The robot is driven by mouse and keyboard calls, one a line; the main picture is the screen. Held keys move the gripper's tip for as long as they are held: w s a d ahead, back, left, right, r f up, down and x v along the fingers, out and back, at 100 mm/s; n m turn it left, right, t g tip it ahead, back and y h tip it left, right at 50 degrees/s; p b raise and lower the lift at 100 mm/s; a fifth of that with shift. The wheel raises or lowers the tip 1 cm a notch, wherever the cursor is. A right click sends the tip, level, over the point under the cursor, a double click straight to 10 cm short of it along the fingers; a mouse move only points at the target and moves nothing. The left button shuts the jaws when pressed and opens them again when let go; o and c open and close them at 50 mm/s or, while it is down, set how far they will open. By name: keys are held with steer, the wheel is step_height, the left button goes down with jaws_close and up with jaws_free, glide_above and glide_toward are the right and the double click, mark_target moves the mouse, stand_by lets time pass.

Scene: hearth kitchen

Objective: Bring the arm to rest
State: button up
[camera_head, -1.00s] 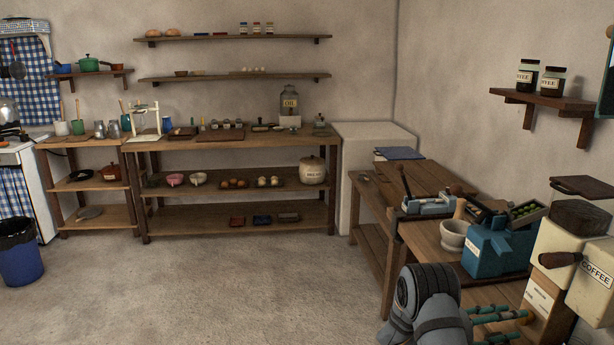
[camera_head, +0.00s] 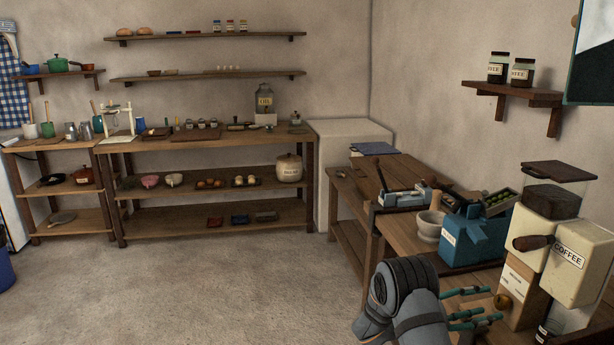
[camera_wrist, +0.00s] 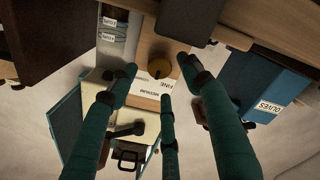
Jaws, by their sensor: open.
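My gripper (camera_head: 492,305) has teal fingers and shows low at the right in the head view, in front of the wooden base (camera_head: 518,290) of a cream coffee grinder (camera_head: 568,262). In the wrist view my gripper (camera_wrist: 162,82) has its fingers spread, with nothing held between them. The round wooden knob (camera_wrist: 159,68) on the grinder's labelled wooden front shows past the fingertips. The knob also shows in the head view (camera_head: 501,301), just beyond the fingers. Whether any finger touches the wood is hard to tell.
A blue olives machine (camera_head: 474,238) and a stone mortar (camera_head: 430,226) stand left of the grinder on the wooden bench. A wall shelf (camera_head: 515,94) with two jars hangs above. A laden shelf unit (camera_head: 210,148) stands at the back. The floor (camera_head: 220,275) at the left is clear.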

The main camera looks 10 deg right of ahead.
steer(key=a, duration=0.6)
steer(key=shift+s, duration=0.25)
steer(key=shift+r, duration=0.1)
